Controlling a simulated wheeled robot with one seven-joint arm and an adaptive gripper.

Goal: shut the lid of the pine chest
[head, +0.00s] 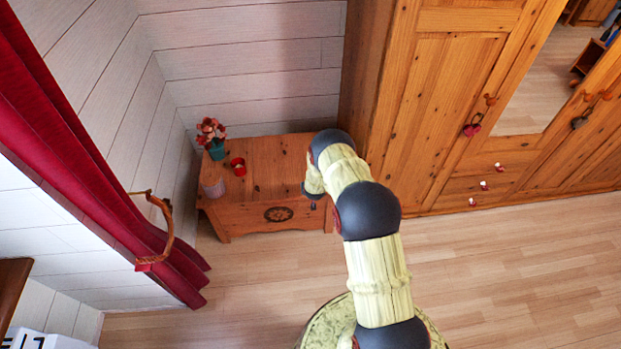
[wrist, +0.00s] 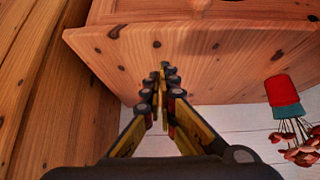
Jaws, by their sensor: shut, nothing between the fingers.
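The pine chest (head: 240,217) stands against the plank wall, left of the wardrobe, with a dark round emblem on its front. Its lid (head: 268,168) looks down and level on the box; I cannot rule out a small gap. In the wrist view the lid (wrist: 215,60) lies under my gripper, its front edge towards the top of the picture. My gripper (wrist: 160,80) is shut and empty, its fingertips over the lid's surface near the wardrobe end. I cannot tell whether they touch it.
A teal pot with red flowers (head: 216,149), a red candle cup (head: 238,166) and a pale cup (head: 213,188) are at the chest's left end. The wardrobe (head: 440,110) stands close on the right. A red curtain (head: 90,170) hangs left. The floor in front is clear.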

